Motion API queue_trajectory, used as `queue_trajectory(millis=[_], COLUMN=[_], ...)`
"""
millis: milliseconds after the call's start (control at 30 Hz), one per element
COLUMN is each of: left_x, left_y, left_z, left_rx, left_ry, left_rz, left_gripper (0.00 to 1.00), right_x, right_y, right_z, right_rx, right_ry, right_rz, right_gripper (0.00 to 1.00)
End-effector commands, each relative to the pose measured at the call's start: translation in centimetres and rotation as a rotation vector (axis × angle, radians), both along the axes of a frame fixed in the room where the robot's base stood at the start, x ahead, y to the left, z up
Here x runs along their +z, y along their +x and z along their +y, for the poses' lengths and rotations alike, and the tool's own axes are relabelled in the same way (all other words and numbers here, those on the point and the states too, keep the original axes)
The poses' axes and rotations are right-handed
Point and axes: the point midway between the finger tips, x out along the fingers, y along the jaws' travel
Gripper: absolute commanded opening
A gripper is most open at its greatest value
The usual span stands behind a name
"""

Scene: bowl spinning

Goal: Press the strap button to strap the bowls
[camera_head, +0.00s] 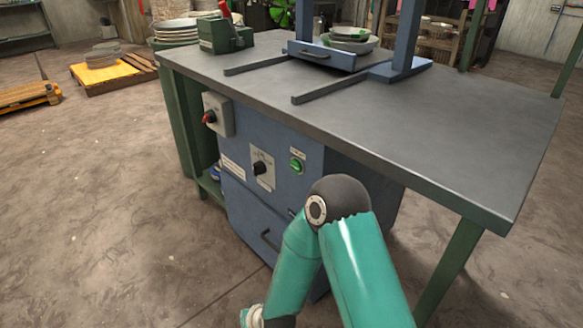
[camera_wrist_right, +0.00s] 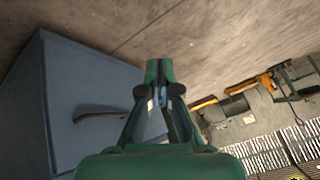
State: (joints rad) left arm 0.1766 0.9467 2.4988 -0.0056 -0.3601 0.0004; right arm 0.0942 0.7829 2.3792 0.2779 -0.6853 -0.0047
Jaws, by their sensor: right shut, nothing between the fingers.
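A green button (camera_head: 297,166) sits on the blue front panel of the machine, under a small label; I take it for the strap button. The bowls (camera_head: 350,44) stand stacked on a blue tray (camera_head: 322,60) under a blue frame on the table. My right arm rises from the bottom of the head view in front of the machine, and its gripper is not clearly visible there. In the right wrist view my right gripper (camera_wrist_right: 159,72) is shut and empty, beside the blue cabinet (camera_wrist_right: 85,75), apart from the button. My left gripper is not in view.
A black knob (camera_head: 261,168) is left of the green button. A red switch on a grey box (camera_head: 217,114) is further left. The grey tabletop (camera_head: 440,120) overhangs the panel. A drawer handle (camera_head: 268,241) is low on the cabinet. The floor at left is largely clear.

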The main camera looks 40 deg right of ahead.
Motion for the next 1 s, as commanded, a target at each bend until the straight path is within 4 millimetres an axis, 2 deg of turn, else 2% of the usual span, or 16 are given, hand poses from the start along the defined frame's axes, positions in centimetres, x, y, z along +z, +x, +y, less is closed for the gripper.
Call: queue_trajectory(millis=[33,100,167,200,300,400,500,600,700,1000], left_x=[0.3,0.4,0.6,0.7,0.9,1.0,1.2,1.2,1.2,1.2], left_y=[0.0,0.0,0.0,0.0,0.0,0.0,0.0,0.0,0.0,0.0], left_z=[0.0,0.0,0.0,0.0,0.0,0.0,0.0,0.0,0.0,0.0], left_rx=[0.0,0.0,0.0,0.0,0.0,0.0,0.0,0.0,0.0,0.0], left_ry=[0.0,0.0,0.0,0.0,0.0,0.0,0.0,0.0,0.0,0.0], left_rz=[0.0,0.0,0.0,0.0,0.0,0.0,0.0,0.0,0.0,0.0], left_gripper=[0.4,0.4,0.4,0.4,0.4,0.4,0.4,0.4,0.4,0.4], right_x=[2.7,6.3,9.7,12.0,17.7,22.6,26.2,28.5,29.5,29.7], right_y=[2.6,5.6,7.6,8.8,10.6,11.2,11.1,10.8,10.5,10.5], right_z=[-1.0,-2.8,-4.3,-5.3,-7.8,-9.8,-11.3,-12.2,-12.7,-12.8], right_rx=[-0.065,-0.165,-0.254,-0.312,-0.456,-0.585,-0.687,-0.754,-0.788,-0.795], right_ry=[-0.024,-0.056,-0.083,-0.098,-0.131,-0.155,-0.173,-0.183,-0.188,-0.19], right_rz=[-0.093,-0.214,-0.316,-0.383,-0.533,-0.653,-0.739,-0.789,-0.813,-0.817], right_gripper=[0.0,0.0,0.0,0.0,0.0,0.0,0.0,0.0,0.0,0.0])
